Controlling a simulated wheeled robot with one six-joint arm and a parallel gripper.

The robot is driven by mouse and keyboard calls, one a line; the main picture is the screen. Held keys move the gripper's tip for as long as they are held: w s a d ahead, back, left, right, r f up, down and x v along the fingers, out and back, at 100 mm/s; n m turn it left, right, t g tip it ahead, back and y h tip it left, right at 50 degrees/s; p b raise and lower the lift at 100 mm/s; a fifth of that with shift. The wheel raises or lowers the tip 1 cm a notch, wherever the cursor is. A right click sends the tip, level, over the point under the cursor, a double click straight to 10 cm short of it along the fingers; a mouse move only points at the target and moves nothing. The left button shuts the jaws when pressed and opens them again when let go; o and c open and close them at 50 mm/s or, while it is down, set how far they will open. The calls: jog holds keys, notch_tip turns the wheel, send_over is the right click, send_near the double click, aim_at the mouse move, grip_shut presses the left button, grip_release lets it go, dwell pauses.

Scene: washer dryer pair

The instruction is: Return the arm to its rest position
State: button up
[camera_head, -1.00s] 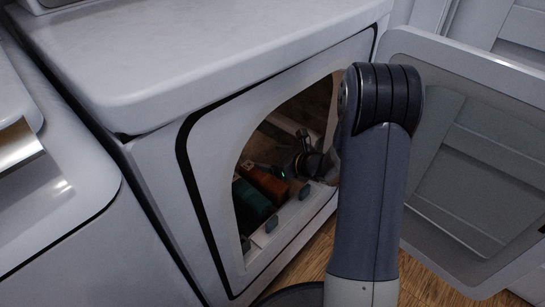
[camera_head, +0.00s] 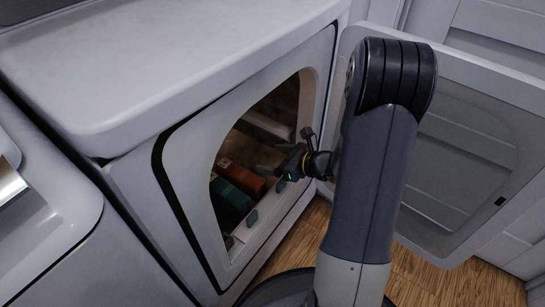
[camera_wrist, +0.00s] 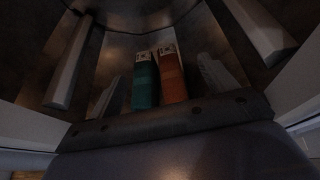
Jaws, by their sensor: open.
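My gripper (camera_head: 283,150) is dark, with its fingers apart. In the head view it is at the right side of the dryer's round-topped opening, above the lower lip, and holds nothing that I can see. My grey arm link stands upright in front and hides part of the wrist. In the drum lie a green box (camera_head: 231,201) and an orange-brown box (camera_head: 243,177), side by side. They also show in the wrist view, green (camera_wrist: 145,82) on the left and orange (camera_wrist: 172,76) on the right, apart from the gripper.
The dryer (camera_head: 180,140) has its door (camera_head: 470,130) swung open to the right, close beside my arm. A second white appliance (camera_head: 50,225) stands at the left. Wooden floor (camera_head: 415,278) shows below the door. Pale drum fins (camera_wrist: 68,65) line the drum.

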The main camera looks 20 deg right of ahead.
jog(key=b+x, duration=0.1)
jog(key=x, duration=0.6)
jog(key=shift+w+a+r+b, duration=0.2)
jog(key=shift+w+r+b, duration=0.05)
jog(key=shift+r+b, duration=0.1)
dwell(0.4)
jog(key=shift+f, duration=0.15)
